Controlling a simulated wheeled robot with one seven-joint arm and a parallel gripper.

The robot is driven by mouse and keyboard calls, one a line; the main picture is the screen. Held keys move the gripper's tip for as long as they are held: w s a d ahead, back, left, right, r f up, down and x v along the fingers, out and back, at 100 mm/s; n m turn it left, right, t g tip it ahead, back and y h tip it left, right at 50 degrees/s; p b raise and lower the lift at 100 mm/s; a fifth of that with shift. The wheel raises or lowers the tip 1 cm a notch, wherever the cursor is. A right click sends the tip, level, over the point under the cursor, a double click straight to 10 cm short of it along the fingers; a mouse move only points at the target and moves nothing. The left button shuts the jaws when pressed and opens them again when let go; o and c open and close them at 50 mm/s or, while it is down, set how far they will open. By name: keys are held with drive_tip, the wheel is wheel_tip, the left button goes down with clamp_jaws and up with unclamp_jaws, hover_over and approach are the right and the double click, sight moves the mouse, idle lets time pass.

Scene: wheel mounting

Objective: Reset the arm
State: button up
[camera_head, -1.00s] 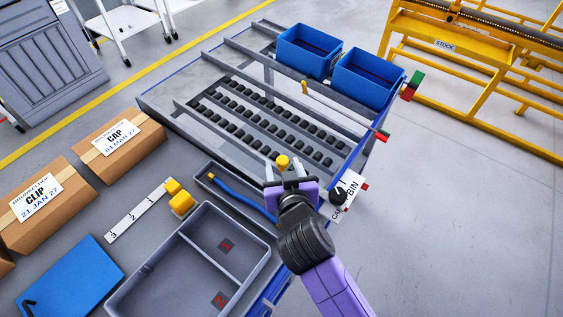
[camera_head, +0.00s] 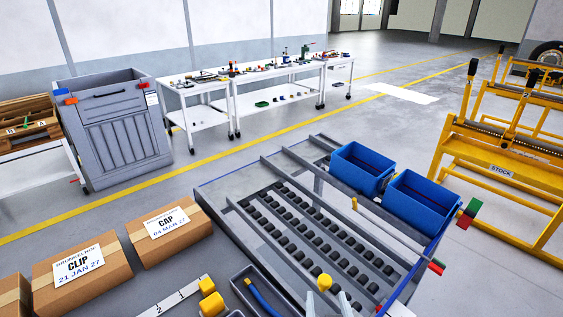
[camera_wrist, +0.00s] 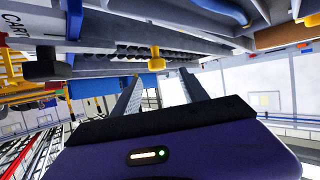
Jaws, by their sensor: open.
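My gripper (camera_head: 327,297) shows only by its pale fingertips at the bottom edge of the head view. In the wrist view my gripper (camera_wrist: 160,84) has its two fingers spread wide apart with nothing between them. A yellow knob (camera_head: 324,282) stands just beyond the fingertips in the head view; the wrist view shows a yellow piece (camera_wrist: 155,58) above the gap. The rest of my arm is out of the head view.
The cart (camera_head: 222,190) with black rollers and two blue bins (camera_head: 360,165) (camera_head: 420,198) lies ahead. Cardboard boxes (camera_head: 82,275) stand left, a grey bin (camera_head: 115,130) behind them. A yellow stock rack (camera_head: 500,170) is at right. Open floor lies beyond the cart.

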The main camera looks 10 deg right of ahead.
drive_tip(key=s+a+r+n+t+y, duration=0.3)
drive_tip(key=s+r+y, duration=0.1)
drive_tip(key=s+r, duration=0.1)
drive_tip(key=s+d, duration=0.3)
drive_tip(key=s, duration=0.6)
drive_tip(key=s+d+f+m+g+h, duration=0.1)
drive_tip(key=s+d, duration=0.2)
drive_tip(key=s, duration=0.6)
drive_tip(key=s+d, duration=0.3)
drive_tip(key=s, duration=0.6)
drive_tip(key=shift+s+d+f+g+h, duration=0.15)
drive_tip(key=shift+s+d+g+h, duration=0.15)
drive_tip(key=shift+d+h, duration=0.1)
drive_tip(key=shift+o, duration=0.2)
idle(0.5)
